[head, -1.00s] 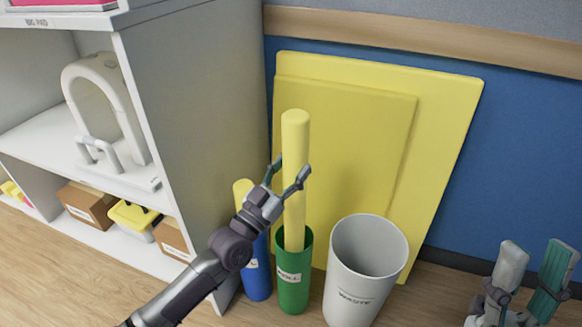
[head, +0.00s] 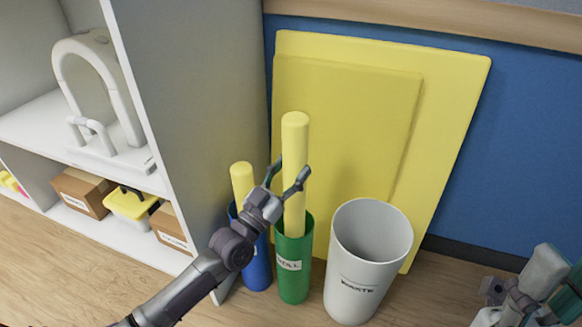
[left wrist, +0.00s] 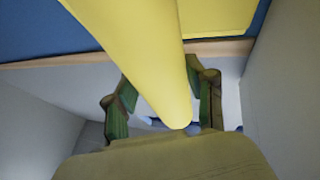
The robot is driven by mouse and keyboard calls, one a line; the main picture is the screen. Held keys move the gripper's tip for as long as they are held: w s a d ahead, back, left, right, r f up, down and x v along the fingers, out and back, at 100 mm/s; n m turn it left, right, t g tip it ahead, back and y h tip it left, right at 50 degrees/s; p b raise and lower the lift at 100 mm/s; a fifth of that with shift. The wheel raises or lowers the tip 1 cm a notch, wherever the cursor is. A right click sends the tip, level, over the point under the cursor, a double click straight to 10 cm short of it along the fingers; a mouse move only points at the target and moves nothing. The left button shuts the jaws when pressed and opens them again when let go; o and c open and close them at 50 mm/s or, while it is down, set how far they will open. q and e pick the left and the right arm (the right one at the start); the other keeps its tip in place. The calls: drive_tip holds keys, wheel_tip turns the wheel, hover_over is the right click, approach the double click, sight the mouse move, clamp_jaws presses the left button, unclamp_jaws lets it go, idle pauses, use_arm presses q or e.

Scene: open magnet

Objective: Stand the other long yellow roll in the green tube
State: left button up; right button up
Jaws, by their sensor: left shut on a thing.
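My left gripper (head: 289,175) is shut on a long yellow roll (head: 295,135), holding it near its middle. The roll is upright, and its lower end is inside the green tube (head: 293,270), hidden by the tube wall. In the left wrist view the roll (left wrist: 135,60) runs between the two fingers. A second yellow roll (head: 242,180) stands in the blue tube (head: 258,268), just left of the green one, with its top lower. My right gripper (head: 558,285) is at the lower right edge, partly cut off, its fingers apart and empty.
A grey waste bin (head: 362,290) stands close to the right of the green tube. Yellow boards (head: 440,100) lean on the blue wall behind. A white shelf unit (head: 200,100) stands at the left, beside the blue tube.

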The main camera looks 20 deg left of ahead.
sight(287, 188)
use_arm(q)
drive_tip(key=shift+f+b, duration=1.25)
drive_tip(key=shift+f, duration=0.75)
drive_tip(key=o, duration=1.3)
drive_tip(key=v, duration=1.2)
drive_tip(key=shift+f, duration=0.1)
